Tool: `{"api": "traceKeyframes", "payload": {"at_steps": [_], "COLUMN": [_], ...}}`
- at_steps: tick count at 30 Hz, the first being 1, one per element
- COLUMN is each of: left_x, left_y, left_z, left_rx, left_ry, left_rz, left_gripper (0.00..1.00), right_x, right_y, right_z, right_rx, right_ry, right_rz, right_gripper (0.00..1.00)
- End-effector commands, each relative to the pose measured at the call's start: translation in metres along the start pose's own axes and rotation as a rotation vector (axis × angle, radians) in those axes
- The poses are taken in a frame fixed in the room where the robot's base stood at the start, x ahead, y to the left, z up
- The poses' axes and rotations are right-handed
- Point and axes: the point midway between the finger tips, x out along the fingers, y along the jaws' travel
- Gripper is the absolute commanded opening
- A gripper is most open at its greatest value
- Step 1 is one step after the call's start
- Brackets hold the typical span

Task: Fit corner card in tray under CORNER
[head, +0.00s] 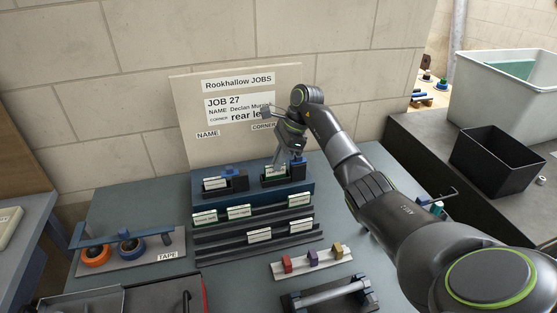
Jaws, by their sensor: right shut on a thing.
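My right gripper (279,160) reaches down in front of the board and is shut on a white card (274,171). This card is at the right-hand tray (285,181), below the CORNER label (264,126). I cannot tell whether it is fully seated; its print is too small to read. The job board (190,110) shows JOB 27 and a corner line beginning "rear le", its end hidden by my arm. Another white card (215,183) stands in the left-hand tray (239,184), below the NAME label (207,134). My left gripper is not in view.
Stepped dark racks (230,236) with several white cards stand in front of the trays. A TAPE stand (130,258) with orange and blue rolls is left. A strip with small coloured blocks (312,262) lies in front. Grey and black bins (497,162) stand right.

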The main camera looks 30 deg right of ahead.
Motion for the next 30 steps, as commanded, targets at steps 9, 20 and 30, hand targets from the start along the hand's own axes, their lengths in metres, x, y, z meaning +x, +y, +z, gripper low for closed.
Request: {"api": "traceKeyframes", "payload": {"at_steps": [9,20,30], "left_x": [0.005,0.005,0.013], "left_y": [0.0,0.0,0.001], "left_z": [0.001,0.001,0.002], "left_rx": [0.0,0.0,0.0], "left_ry": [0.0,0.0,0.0], "left_rz": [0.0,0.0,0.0], "left_gripper": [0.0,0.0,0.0], "right_x": [0.004,0.004,-0.018], "right_y": [0.0,0.0,-0.001], "right_z": [-0.002,-0.002,-0.003], "right_rx": [0.0,0.0,0.0], "right_ry": [0.0,0.0,0.001], "right_rz": [0.0,0.0,-0.005], "right_gripper": [0.0,0.34,0.34]}}
